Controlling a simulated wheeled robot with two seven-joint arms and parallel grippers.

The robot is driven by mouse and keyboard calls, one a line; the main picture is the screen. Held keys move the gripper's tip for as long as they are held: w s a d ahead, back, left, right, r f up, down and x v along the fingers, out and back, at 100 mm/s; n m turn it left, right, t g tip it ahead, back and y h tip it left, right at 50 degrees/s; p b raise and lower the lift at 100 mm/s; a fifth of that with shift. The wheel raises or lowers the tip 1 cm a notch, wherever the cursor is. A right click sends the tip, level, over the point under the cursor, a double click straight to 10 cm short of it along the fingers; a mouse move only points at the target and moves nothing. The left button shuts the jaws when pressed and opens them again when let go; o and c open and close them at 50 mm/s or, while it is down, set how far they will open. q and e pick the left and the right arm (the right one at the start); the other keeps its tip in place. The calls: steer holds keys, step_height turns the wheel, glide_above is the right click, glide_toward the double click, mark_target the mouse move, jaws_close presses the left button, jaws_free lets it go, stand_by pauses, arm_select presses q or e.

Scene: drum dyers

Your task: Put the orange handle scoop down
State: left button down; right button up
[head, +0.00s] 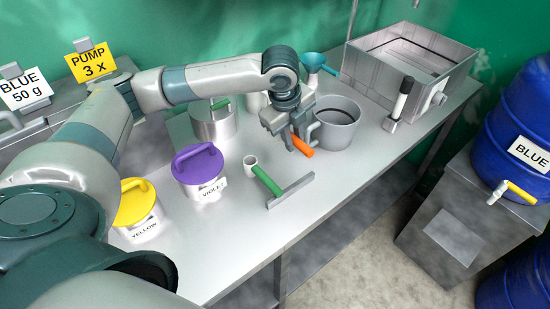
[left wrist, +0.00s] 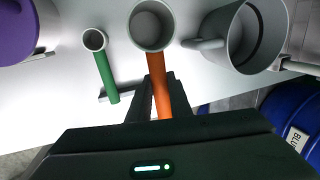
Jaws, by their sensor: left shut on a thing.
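My left gripper (head: 288,132) is shut on the orange handle (head: 303,147) of the orange handle scoop, over the table between the green-handled scoop and the grey jug. In the left wrist view the scoop's round grey cup (left wrist: 152,26) points away from the gripper (left wrist: 157,105) and looks empty. Its orange handle (left wrist: 160,88) runs between the fingers. In the head view the gripper hides the cup. I cannot tell whether the scoop touches the table (head: 235,235). My right gripper is not in view.
The grey jug (head: 340,128) stands close on the right. Violet (head: 200,180) and yellow (head: 138,212) lidded pots stand left. The table's front middle is bare.

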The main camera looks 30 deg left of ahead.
arm_select(q)
step_height(320, 180, down, 6)
steer(key=shift+r+p, duration=0.2)
steer(key=shift+p, duration=0.7)
steer(key=shift+f, duration=0.35)
steer(key=shift+f+p, duration=0.55)
steer(key=shift+f, duration=1.35)
